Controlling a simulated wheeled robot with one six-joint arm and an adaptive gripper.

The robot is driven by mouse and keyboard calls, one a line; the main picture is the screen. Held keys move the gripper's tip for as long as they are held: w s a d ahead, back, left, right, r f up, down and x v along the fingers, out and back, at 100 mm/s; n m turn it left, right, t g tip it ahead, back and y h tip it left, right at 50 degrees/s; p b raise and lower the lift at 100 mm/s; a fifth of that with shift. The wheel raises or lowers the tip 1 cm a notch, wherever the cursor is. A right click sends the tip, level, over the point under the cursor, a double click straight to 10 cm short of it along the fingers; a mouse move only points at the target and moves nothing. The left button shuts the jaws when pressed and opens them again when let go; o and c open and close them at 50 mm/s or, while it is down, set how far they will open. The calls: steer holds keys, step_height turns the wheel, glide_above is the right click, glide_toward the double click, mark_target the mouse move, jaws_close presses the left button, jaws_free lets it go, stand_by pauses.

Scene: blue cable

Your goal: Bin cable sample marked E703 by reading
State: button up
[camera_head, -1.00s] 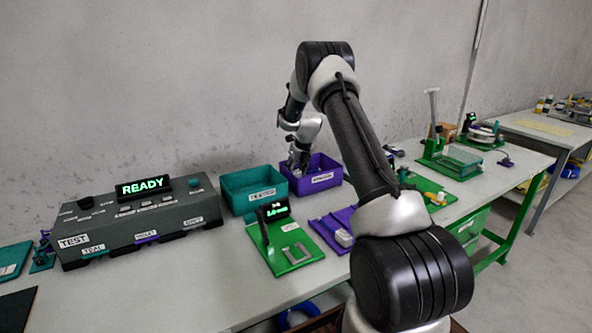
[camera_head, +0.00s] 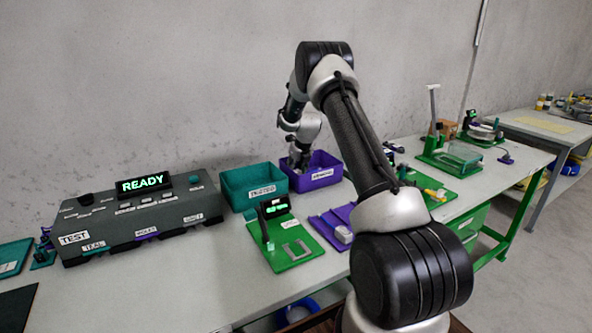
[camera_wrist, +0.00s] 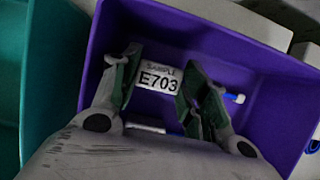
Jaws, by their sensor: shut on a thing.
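My gripper (camera_wrist: 160,62) is over the purple bin (camera_head: 325,178) and reaches into its opening. In the wrist view its two fingers are shut on the cable sample (camera_wrist: 158,78), whose white tag reads "SAMPLE E703" between them. A blue and white end piece (camera_wrist: 235,98) shows to the right of the right finger, inside the bin's outline. The purple bin also fills most of the wrist view (camera_wrist: 255,55). In the head view the gripper (camera_head: 298,166) is small, and the sample cannot be made out there.
A teal bin (camera_head: 240,200) stands directly left of the purple one. A grey tester (camera_head: 140,222) reading READY is further left. A green stand (camera_head: 300,247) with a small display and a purple holder (camera_head: 325,222) lie in front of the bins.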

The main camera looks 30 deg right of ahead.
steer(key=o, duration=1.2)
steer(key=shift+a+r, duration=0.1)
steer(key=shift+r, duration=2.5)
step_height(320, 180, up, 7)
